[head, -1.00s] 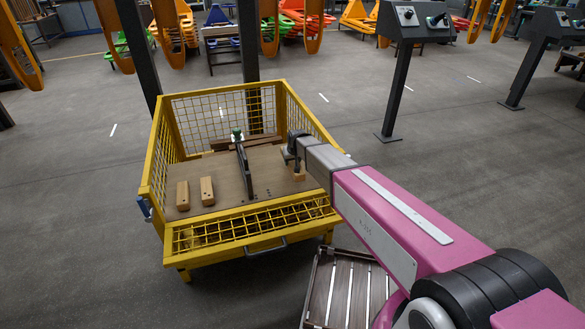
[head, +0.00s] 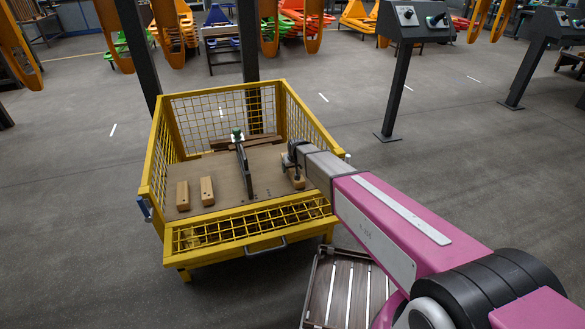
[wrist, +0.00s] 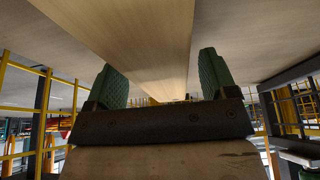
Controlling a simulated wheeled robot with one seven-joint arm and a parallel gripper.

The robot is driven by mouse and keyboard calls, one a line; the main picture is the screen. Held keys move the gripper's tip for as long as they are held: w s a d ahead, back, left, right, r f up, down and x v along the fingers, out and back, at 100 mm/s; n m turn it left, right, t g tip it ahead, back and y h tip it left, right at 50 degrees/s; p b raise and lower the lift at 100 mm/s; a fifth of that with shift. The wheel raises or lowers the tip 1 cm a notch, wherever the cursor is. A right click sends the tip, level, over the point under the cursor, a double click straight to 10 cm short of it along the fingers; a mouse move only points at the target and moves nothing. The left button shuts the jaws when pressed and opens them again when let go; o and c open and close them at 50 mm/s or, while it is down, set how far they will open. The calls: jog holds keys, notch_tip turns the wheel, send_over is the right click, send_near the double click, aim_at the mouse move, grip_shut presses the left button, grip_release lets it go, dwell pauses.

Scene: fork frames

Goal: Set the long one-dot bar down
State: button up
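My gripper (head: 293,166) is low over the right half of the yellow mesh-sided crate (head: 250,225), with a light wooden bar (head: 297,182) at its fingers. In the wrist view the long pale bar (wrist: 135,35) runs from the top edge down between the green fingers (wrist: 160,78).
Two short dotted wooden bars (head: 207,190) lie in the crate's left half. Dark brown bars (head: 225,143) lie at the back. A slatted crate (head: 340,290) stands in front.

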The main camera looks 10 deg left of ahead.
jog(key=v, duration=1.2)
jog(key=shift+r, duration=0.1)
